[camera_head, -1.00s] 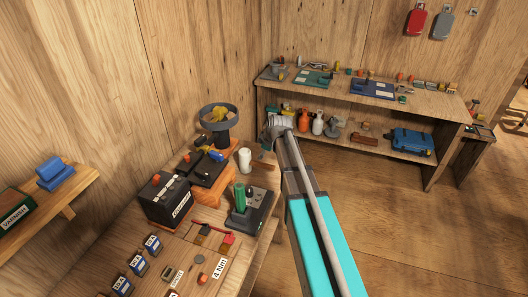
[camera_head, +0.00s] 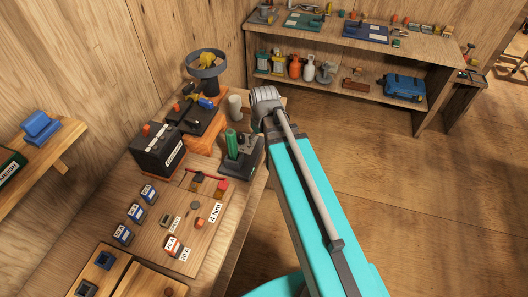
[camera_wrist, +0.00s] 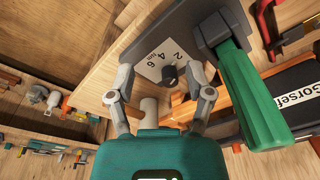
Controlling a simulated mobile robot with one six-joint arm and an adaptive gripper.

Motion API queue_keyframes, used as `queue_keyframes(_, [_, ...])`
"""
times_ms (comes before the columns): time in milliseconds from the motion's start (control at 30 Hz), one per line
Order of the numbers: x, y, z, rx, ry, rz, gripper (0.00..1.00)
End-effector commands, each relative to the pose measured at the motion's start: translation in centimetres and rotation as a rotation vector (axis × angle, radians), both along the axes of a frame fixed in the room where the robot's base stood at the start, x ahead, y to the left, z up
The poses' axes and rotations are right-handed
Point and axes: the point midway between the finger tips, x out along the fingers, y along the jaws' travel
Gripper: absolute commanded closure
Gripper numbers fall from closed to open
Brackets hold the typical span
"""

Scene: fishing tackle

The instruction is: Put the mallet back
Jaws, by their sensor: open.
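In the head view this green-handled tool (camera_head: 240,158) stands near the workbench's right edge.
The workbench (camera_head: 218,262) also holds a black battery (camera_head: 155,152), an orange stand (camera_head: 204,143), a pale cylinder (camera_head: 235,107) and small labelled blocks. Floor right of my arm is clear.

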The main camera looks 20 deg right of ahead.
Motion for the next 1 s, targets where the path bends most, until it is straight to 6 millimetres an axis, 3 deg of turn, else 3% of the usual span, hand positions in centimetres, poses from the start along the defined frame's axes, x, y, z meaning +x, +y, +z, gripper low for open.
queue_keyframes(33, [-2.0, 0.2, -0.1, -0.007, 0.025, -0.051, 0.33])
queue_keyframes(100, [-3.6, 0.2, -0.1, -0.019, 0.056, -0.124, 0.33])
queue_keyframes(300, [-6.2, 0.2, -0.1, -0.042, 0.103, -0.249, 0.33])
queue_keyframes(1000, [-6.4, 0.2, -0.1, -0.046, 0.11, -0.268, 0.33])
